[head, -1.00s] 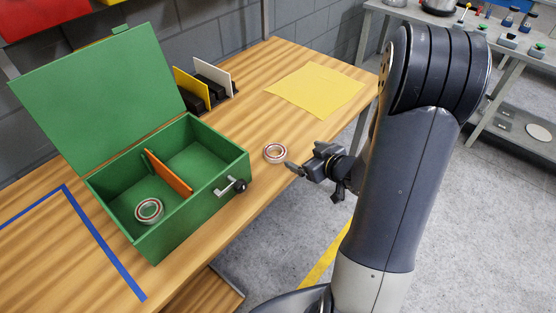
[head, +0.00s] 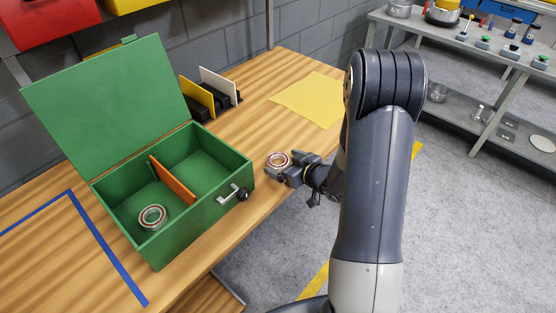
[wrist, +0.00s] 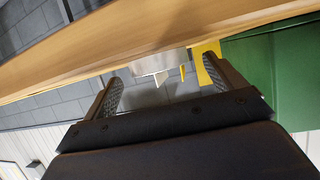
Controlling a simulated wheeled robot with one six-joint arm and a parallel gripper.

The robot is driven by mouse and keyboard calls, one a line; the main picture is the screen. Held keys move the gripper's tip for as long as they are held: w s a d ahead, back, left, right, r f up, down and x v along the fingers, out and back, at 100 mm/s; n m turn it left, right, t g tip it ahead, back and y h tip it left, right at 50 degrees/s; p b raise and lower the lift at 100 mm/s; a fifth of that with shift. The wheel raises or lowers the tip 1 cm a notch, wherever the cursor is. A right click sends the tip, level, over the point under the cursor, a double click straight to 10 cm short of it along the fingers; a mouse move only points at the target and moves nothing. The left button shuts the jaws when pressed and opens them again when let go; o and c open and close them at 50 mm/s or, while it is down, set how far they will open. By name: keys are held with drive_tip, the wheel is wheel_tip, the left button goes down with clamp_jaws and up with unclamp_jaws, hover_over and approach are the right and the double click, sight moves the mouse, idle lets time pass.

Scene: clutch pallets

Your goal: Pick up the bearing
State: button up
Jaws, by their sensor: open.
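A silver bearing with a reddish ring (head: 278,159) lies flat on the wooden bench, to the right of the green box. My gripper (head: 284,166) is open and low at the bench's front edge, its fingers reaching towards either side of this bearing. In the wrist view the bearing's silver side (wrist: 152,63) shows between the open fingertips (wrist: 162,70), with nothing clamped. Contact with either finger cannot be told. A second, similar bearing (head: 153,216) lies in the left compartment of the green box.
The open green box (head: 200,220) has an orange divider (head: 172,181) and a latch (head: 233,193) on its front. A yellow sheet (head: 308,99) lies behind my gripper. Yellow and white upright plates (head: 218,87) stand in dark holders. Blue tape (head: 105,245) marks the left bench.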

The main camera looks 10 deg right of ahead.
drive_tip(key=shift+x, duration=0.95)
drive_tip(key=c, duration=1.3)
drive_tip(key=shift+o, duration=0.2)
